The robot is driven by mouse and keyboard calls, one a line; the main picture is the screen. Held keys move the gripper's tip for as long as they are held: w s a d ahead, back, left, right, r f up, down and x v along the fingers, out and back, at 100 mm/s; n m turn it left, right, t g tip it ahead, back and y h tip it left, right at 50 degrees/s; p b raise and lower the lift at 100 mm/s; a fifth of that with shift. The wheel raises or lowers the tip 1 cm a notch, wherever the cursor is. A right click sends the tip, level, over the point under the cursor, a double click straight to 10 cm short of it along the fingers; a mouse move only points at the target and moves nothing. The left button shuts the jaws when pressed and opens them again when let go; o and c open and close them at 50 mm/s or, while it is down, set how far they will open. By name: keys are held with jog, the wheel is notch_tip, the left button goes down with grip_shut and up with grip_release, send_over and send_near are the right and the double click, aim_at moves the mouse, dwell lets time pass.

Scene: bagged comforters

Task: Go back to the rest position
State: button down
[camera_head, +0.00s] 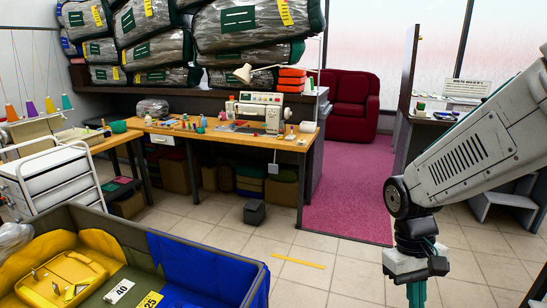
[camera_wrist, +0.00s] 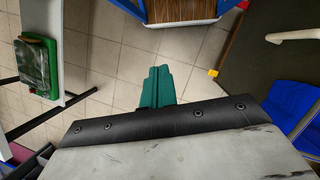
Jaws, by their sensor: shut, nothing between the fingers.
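My gripper (camera_head: 417,292) hangs down at the lower right of the head view, with its tip cut off by the bottom edge. Above it, my pale arm reaches in from the right edge. In the wrist view, the teal fingers of my gripper (camera_wrist: 157,72) lie side by side, shut and empty, over the tiled floor. Nothing touches the fingers.
A grey bin with blue and yellow lining (camera_head: 225,262) stands at the lower left. A wooden sewing table (camera_head: 275,141) is behind, with bagged comforters (camera_head: 245,22) stacked above. A white drawer cart (camera_head: 58,172) stands left.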

jog(key=s+r+m+t+y, duration=0.1)
jog(key=s+r+t, duration=0.4)
jog(key=s+r, duration=0.6)
notch_tip(320, 180, up, 2)
jog(key=shift+a+r+m, duration=0.2)
jog(key=shift+a+m, duration=0.1)
jog(key=shift+s, duration=0.1)
